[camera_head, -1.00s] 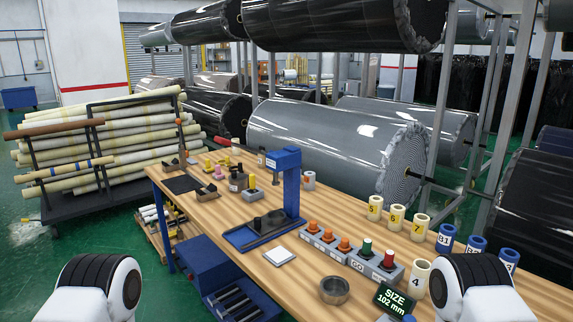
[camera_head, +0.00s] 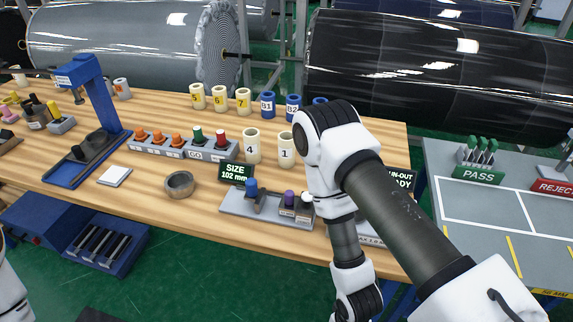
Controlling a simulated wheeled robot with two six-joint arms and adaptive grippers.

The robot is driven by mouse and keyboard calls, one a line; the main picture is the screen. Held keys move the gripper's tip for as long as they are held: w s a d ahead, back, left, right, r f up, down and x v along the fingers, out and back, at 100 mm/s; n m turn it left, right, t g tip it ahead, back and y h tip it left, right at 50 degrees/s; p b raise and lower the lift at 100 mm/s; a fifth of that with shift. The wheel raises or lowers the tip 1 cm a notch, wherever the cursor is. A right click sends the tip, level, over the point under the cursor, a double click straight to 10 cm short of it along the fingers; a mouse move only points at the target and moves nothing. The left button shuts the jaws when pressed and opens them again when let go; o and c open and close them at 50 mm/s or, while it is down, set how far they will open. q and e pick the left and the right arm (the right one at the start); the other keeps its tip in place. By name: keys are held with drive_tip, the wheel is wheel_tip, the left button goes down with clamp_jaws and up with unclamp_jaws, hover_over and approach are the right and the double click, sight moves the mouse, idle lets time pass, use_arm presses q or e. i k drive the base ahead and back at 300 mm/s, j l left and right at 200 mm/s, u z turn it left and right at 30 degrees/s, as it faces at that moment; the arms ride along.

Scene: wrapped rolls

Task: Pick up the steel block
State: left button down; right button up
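I cannot make out for sure which thing is the steel block. A pale flat square piece (camera_head: 115,176) lies on the wooden bench beside the blue press. A grey metal ring (camera_head: 180,184) lies to its right. A grey tray (camera_head: 236,206) holds small pieces with blue, purple and white tops, partly hidden behind my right arm. My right arm crosses the right half of the view and bends down past the bench's front edge; its gripper is out of view below. Only a bit of my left arm shows at the left edge, without its gripper.
The blue press (camera_head: 85,95) stands at the left of the bench (camera_head: 215,220). A button row (camera_head: 180,148) and numbered cream and blue rolls (camera_head: 243,100) stand behind. The size sign (camera_head: 236,173) is at the tray's back. A grey table (camera_head: 490,215) with pass and reject signs is at right.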

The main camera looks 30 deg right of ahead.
sight(288, 204)
drive_tip(key=z, duration=0.8)
